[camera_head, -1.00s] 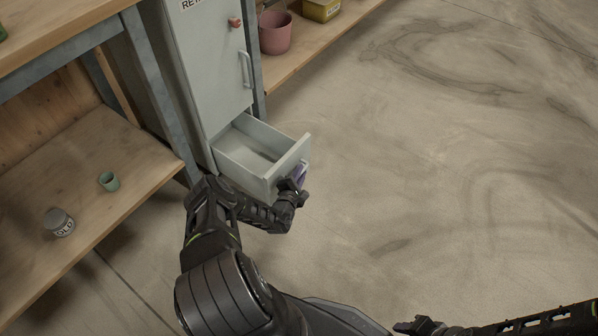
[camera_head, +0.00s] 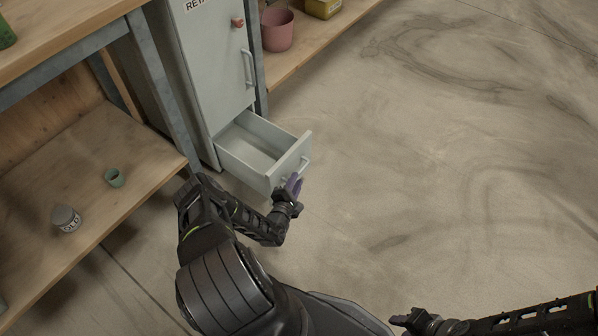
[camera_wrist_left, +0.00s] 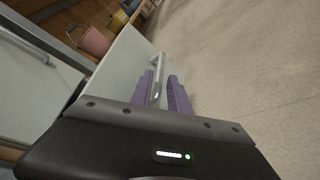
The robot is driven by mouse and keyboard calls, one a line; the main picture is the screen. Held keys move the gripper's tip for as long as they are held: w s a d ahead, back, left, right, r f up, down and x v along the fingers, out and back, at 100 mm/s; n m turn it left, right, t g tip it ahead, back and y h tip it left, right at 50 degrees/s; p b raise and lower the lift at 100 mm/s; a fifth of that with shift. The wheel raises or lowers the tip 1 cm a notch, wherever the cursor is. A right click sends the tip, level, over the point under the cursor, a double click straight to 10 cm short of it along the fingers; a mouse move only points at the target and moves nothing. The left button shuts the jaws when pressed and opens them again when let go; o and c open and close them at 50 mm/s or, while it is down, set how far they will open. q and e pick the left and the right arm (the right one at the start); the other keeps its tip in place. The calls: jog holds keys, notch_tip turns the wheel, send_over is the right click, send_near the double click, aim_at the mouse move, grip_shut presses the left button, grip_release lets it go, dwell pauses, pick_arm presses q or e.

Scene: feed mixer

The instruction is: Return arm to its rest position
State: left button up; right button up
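My left gripper (camera_head: 294,183) is in front of the open drawer (camera_head: 255,150) at the bottom of a pale grey cabinet. In the left wrist view its purple fingers (camera_wrist_left: 162,92) are spread apart, with the silver drawer handle (camera_wrist_left: 157,76) showing between and beyond them. Nothing is gripped; whether the tips still reach around the handle is hard to tell. The drawer is pulled out and its visible inside looks empty. My right gripper (camera_head: 402,320) is low at the bottom of the head view, dark and too small to tell its opening.
The cabinet's upper door (camera_head: 215,70) is shut. A pink bucket (camera_head: 277,30) stands behind. The floor (camera_head: 440,170) to the right is clear.

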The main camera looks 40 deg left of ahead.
pick_arm(q)
jog(key=shift+s+d+r, duration=0.1)
jog(key=shift+s+d, duration=0.15)
jog(key=shift+s, duration=0.3)
jog(key=shift+r, duration=0.15)
